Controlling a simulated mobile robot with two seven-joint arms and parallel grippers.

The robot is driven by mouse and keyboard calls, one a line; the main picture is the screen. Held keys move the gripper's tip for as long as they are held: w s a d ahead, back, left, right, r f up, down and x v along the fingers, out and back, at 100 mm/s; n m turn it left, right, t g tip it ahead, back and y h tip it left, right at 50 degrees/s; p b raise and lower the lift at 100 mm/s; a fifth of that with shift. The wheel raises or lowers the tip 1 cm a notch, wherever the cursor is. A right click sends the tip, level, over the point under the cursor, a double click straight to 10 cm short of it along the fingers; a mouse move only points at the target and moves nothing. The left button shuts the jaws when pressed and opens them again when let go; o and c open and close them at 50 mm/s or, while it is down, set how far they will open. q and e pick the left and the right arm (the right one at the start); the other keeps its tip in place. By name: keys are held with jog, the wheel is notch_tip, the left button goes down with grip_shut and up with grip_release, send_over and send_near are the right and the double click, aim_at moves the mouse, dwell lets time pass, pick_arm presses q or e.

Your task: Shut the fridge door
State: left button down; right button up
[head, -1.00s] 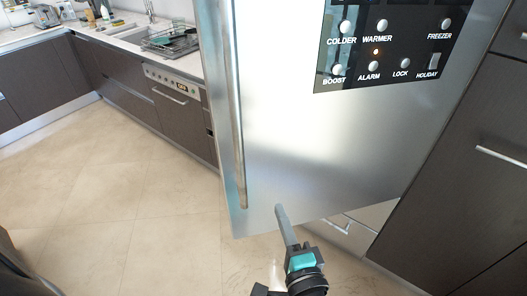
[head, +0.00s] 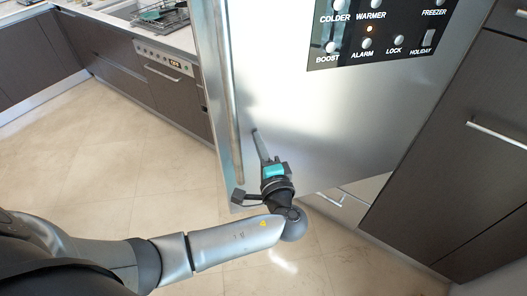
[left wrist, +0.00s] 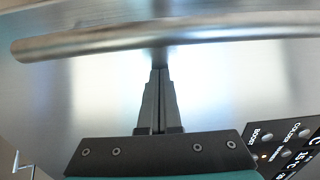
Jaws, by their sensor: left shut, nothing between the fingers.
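The fridge door (head: 310,120) is a silver panel standing partly open in the head view, with a long vertical handle (head: 228,110) near its left edge. A black control panel (head: 385,32) with several buttons is on its upper part. My left gripper (head: 256,135) is shut and empty, its fingertips at the lower door face just right of the handle; I cannot tell if they touch. In the left wrist view the shut fingers (left wrist: 158,75) point at the door face, close to the handle (left wrist: 90,43). My right gripper is not in view.
Dark cabinets (head: 470,160) with a bar handle stand right of the door. A lower drawer front (head: 340,205) shows under the door. The tiled floor (head: 100,165) at left is clear.

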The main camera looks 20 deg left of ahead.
pick_arm(q)
jog(key=shift+w+a, duration=0.2)
dwell(0.3)
